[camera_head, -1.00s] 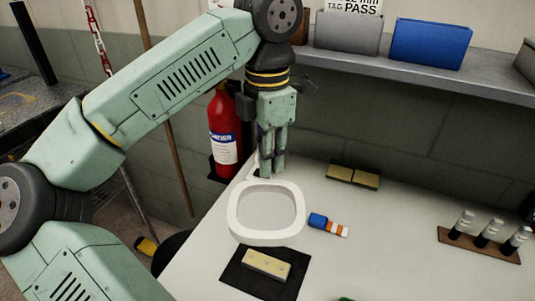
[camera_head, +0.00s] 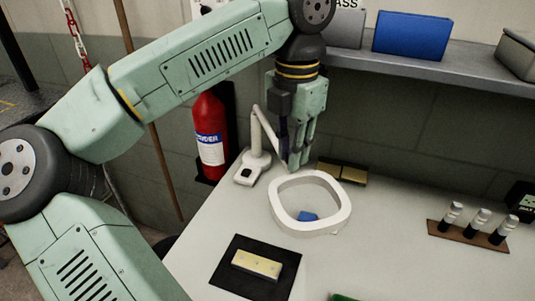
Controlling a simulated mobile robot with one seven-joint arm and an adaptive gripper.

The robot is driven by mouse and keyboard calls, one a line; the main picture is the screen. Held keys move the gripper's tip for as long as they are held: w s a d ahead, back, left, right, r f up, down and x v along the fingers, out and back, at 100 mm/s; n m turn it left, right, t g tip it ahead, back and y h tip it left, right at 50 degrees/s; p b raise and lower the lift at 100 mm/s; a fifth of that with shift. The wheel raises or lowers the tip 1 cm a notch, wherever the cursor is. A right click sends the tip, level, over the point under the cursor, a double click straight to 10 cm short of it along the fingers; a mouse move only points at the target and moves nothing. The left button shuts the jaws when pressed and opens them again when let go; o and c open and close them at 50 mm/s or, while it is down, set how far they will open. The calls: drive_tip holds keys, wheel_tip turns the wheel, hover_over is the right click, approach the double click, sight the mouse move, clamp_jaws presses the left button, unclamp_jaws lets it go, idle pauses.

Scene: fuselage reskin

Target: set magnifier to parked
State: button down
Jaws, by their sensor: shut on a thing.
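The magnifier is a white ring-shaped head (camera_head: 336,221) on a white jointed arm (camera_head: 262,128) that rises from a small base (camera_head: 250,168) at the back left of the table. The head hangs over the table, and a blue object (camera_head: 307,216) shows through its opening. My gripper (camera_head: 296,168) points down at the back left edge of the head, where the arm meets it. Its fingers are shut on the magnifier there. The exact contact is partly hidden by the fingers.
A black mat (camera_head: 225,279) with a yellowish block (camera_head: 257,264) lies at the front. Yellowish blocks (camera_head: 352,174) lie behind the head. A rack (camera_head: 439,235) with several capped cylinders stands at the right. A red extinguisher (camera_head: 209,136) is at the left. A shelf (camera_head: 440,71) with bins overhangs the back.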

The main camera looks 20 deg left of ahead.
drive_tip(key=shift+w+d, duration=0.15)
drive_tip(key=shift+d, duration=0.05)
drive_tip(key=c, duration=1.4)
unclamp_jaws()
drive_tip(key=shift+c, duration=0.2)
drive_tip(key=shift+a, duration=0.1)
